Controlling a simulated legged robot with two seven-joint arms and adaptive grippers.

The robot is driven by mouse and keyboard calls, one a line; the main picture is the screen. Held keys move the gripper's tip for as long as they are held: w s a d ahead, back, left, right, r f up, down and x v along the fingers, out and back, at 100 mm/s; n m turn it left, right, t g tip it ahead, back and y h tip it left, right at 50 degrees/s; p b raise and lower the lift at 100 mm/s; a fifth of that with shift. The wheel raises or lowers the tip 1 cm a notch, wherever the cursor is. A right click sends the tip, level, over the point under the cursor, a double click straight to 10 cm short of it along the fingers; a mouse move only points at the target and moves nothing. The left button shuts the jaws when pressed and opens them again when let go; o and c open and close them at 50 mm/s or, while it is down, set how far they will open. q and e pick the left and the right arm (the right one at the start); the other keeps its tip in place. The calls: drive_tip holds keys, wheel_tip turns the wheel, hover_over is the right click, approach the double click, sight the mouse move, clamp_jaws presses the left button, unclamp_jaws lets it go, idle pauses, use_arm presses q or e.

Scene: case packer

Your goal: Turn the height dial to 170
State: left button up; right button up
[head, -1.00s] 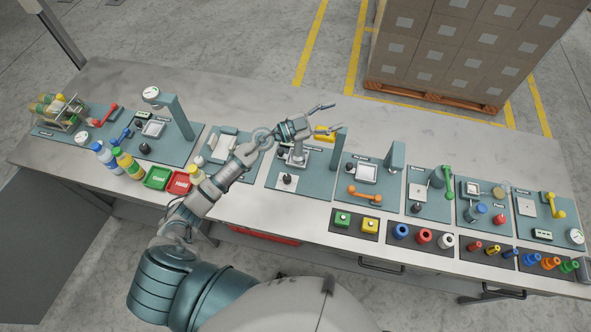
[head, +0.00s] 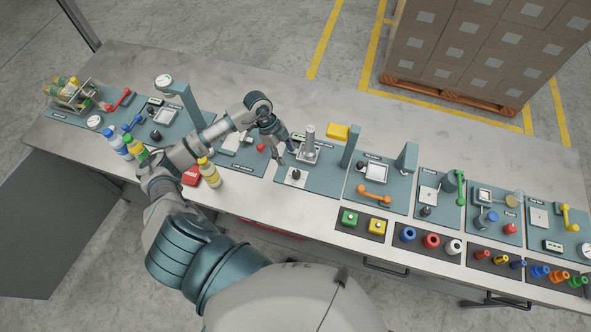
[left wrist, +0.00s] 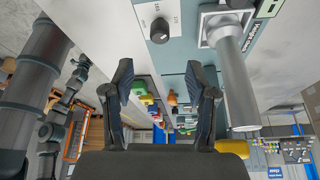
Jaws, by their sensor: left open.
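The dial (head: 296,174) is a black knob on a white plate, at the near left of the middle teal station. It also shows in the left wrist view as a dark round knob (left wrist: 160,31) with small scale marks around it. The numbers are too small or turned to read surely. My left gripper (head: 284,152) is open and empty, pointing down just above and to the far left of the dial. In the left wrist view its two fingers (left wrist: 160,72) are spread, with the dial beyond the tips and apart from them. My right gripper is not in view.
A grey metal cylinder (head: 310,136) stands on the same station close to the dial, with a teal post (head: 350,146) and a yellow block (head: 337,131) nearby. A yellow-capped bottle (head: 209,172) stands left of the station.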

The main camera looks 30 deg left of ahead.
sight(296, 172)
use_arm(q)
drive_tip(key=x, duration=1)
drive_tip(key=shift+f+p, duration=0.3)
drive_tip(key=shift+p, duration=0.05)
drive_tip(key=shift+d, duration=0.1)
clamp_jaws()
